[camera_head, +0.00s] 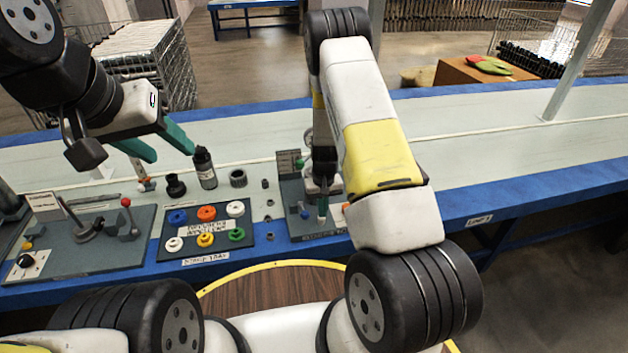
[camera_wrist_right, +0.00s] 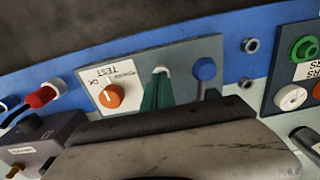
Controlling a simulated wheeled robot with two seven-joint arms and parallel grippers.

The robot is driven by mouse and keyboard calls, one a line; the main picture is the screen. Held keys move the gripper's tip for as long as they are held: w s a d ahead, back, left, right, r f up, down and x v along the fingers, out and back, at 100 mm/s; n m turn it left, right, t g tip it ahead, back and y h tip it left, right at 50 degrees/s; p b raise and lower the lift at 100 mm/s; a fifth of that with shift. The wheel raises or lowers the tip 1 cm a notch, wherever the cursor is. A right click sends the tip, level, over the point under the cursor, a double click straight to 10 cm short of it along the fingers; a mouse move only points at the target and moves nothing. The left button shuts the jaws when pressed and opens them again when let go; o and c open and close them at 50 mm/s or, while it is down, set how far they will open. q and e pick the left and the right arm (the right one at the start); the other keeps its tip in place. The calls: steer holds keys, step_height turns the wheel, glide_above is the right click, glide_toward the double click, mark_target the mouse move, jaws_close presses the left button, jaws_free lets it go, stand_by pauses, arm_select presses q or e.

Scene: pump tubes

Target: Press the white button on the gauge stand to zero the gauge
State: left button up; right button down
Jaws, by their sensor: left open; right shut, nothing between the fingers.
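The grey stand plate (camera_wrist_right: 205,50) with a "TEST" panel lies under my right gripper in the right wrist view. A small white button (camera_wrist_right: 161,70) shows at the tips of my right gripper (camera_wrist_right: 158,82), whose green fingers are shut and empty. I cannot tell whether they touch the button. In the head view my right gripper (camera_head: 322,208) points down over the same plate (camera_head: 303,230), and my arm hides much of it. My left gripper (camera_head: 173,153) is open and empty, above the left part of the table.
On the plate are an orange knob (camera_wrist_right: 111,97) and a blue-topped lever (camera_wrist_right: 205,69). A red and white connector (camera_wrist_right: 42,96) is beside it.

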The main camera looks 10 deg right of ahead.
steer(key=shift+f, duration=0.4)
step_height(320, 180, down, 2)
steer(key=shift+s+f, duration=0.1)
steer(key=shift+f, duration=0.15)
steer(key=shift+s, duration=0.15)
stand_by(0.8)
step_height(320, 180, up, 15)
steer(key=shift+w+f, duration=0.15)
steer(key=shift+w, duration=0.25)
stand_by(1.2)
